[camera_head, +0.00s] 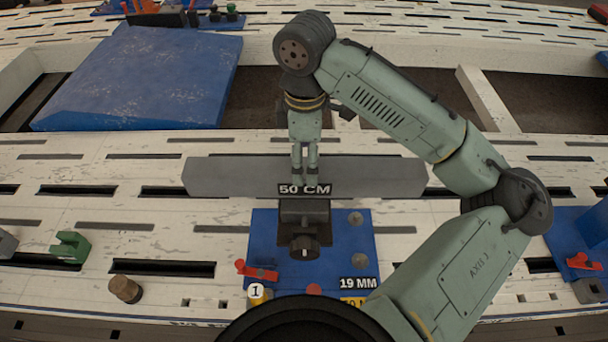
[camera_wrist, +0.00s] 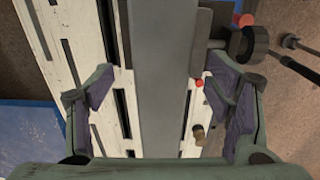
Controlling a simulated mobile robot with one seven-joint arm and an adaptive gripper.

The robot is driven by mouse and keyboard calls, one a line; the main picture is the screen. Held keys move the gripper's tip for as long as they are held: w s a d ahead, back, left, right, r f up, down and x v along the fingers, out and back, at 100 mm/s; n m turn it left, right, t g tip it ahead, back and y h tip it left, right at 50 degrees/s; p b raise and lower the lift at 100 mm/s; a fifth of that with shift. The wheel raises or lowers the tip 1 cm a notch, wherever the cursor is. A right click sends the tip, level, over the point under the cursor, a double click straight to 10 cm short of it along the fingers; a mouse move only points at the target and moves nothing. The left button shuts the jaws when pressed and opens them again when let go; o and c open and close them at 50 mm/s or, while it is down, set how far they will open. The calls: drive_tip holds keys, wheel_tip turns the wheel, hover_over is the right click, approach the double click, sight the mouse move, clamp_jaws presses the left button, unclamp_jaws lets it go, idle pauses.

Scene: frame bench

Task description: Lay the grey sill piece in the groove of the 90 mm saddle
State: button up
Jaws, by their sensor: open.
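The grey sill piece (camera_head: 235,177) is a long grey bar lying level across the middle of the bench, with a "50 CM" label in front of it. My gripper (camera_head: 304,183) points down over its middle. In the wrist view my gripper (camera_wrist: 157,95) is open, with the sill piece (camera_wrist: 163,60) between its spread fingers and a gap on each side. A dark saddle block with a knob (camera_head: 304,246) stands on a blue plate (camera_head: 345,240), directly in front of the bar. I cannot tell whether the bar sits in its groove. My arm partly covers the plate's yellow label.
A red lever (camera_head: 257,271) and a "19 MM" label (camera_head: 358,284) are on the plate. A green block (camera_head: 70,247) and a brown cylinder (camera_head: 125,289) stand to the left. A large blue slab (camera_head: 145,75) lies behind left. Slots cut the white bench (camera_head: 150,210).

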drive_tip(key=shift+f, duration=3.55)
drive_tip(key=shift+c, duration=0.5)
clamp_jaws()
drive_tip(key=shift+r, duration=0.15)
